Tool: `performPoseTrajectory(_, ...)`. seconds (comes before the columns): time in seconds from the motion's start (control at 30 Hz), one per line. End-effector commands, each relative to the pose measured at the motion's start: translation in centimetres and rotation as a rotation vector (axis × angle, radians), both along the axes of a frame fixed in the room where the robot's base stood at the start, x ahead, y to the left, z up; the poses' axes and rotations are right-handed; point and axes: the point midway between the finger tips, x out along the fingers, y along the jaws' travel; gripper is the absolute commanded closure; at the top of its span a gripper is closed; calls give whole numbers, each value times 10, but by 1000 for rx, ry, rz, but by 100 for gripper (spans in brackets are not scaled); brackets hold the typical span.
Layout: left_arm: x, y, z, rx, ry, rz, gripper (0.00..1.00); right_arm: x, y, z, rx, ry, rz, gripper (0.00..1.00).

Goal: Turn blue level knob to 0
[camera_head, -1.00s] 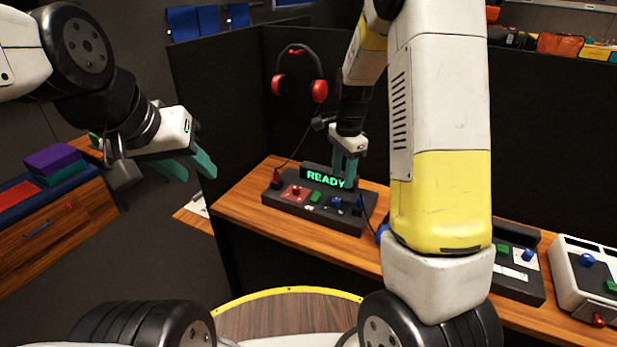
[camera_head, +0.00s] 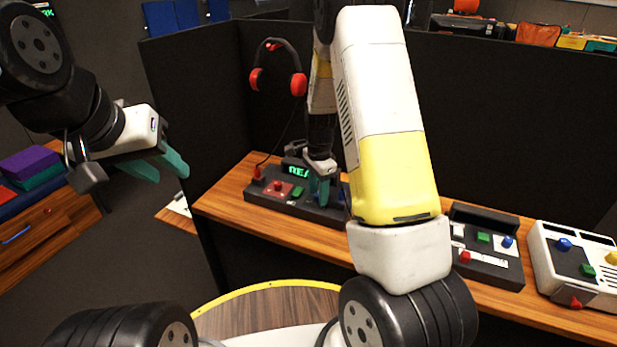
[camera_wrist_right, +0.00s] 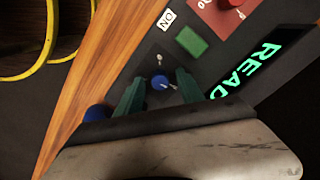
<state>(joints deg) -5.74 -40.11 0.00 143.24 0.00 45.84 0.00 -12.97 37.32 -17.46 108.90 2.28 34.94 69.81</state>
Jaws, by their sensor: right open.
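The dark control panel (camera_head: 262,196) lies on the wooden counter, with a lit green display (camera_head: 299,171) partly hidden by my right gripper. In the right wrist view, a small round blue knob (camera_wrist_right: 159,81) with a pale pointer mark sits between the fingertips of my right gripper (camera_wrist_right: 158,92). The fingers are open, one on each side of the knob; I cannot tell whether they touch it. In the head view this gripper (camera_head: 321,201) points down at the panel and hides the knob. My left gripper (camera_head: 168,167) is open and empty in the air, left of the counter.
A red knob (camera_head: 277,186) and green button (camera_head: 298,191) are on the same panel. A second blue round part (camera_wrist_right: 97,112) shows near the wrist. Red headphones (camera_head: 278,68) hang behind. Another dark panel (camera_head: 487,262) and a white panel (camera_head: 575,272) stand to the right.

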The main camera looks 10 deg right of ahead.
Motion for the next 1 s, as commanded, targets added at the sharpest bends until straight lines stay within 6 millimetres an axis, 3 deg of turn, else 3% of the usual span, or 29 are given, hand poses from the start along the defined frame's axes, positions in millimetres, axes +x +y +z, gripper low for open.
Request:
performPoseTrajectory(0.07,0,0,0,0,0,0,64,0,0,0,0,0,0,55)
performPoseTrajectory(0.3,0,0,0,0,0,0,64,0,0,0,0,0,0,100)
performPoseTrajectory(0.67,0,0,0,0,0,0,64,0,0,1,0,-1,29,100)
performPoseTrajectory(1.0,0,0,0,0,0,0,64,0,0,1,0,-1,235,100)
